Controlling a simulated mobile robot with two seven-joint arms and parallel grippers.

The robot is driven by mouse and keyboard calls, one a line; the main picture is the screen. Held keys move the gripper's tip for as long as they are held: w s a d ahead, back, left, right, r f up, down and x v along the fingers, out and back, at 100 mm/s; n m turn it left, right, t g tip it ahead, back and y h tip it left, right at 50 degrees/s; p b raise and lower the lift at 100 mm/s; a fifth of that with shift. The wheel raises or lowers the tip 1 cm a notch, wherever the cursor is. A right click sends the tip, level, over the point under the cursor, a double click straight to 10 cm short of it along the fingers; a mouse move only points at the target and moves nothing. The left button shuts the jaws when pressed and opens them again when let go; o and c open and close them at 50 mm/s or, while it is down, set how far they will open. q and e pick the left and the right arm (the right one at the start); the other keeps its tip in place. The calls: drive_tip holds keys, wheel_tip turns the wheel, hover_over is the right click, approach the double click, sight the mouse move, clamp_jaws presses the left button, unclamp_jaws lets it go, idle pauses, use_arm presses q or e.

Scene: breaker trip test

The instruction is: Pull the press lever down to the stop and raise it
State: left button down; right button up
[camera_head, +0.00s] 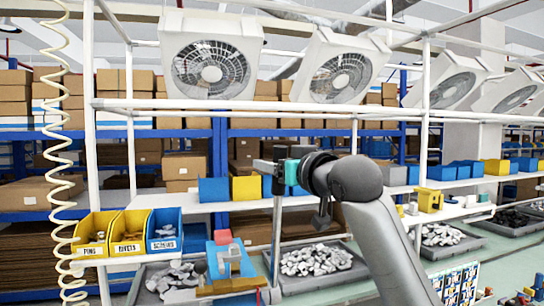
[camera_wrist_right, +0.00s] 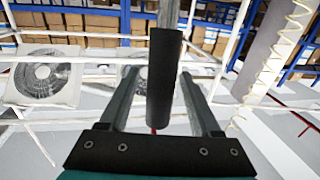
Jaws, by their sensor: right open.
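The press lever (camera_head: 277,230) stands nearly upright in the head view, a grey bar with a black grip (camera_wrist_right: 164,80) at its top. A blue press-like fixture (camera_head: 217,260) with a red part on top is to the lower left of the lever. My right gripper (camera_head: 264,166) comes in from the right at the height of the grip. In the right wrist view its fingers (camera_wrist_right: 161,88) are apart, one on each side of the grip, with visible gaps. The lever's lower end is partly unclear. My left gripper is not in view.
Yellow and blue labelled bins (camera_head: 130,232) stand left of the fixture. Grey trays of metal parts (camera_head: 318,262) lie behind the lever. White frame posts (camera_head: 423,130) and a coiled hose (camera_head: 62,150) flank the area. Fans (camera_head: 212,62) hang above.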

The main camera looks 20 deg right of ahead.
drive_tip(key=shift+x, duration=0.75)
clamp_jaws()
idle(1.0)
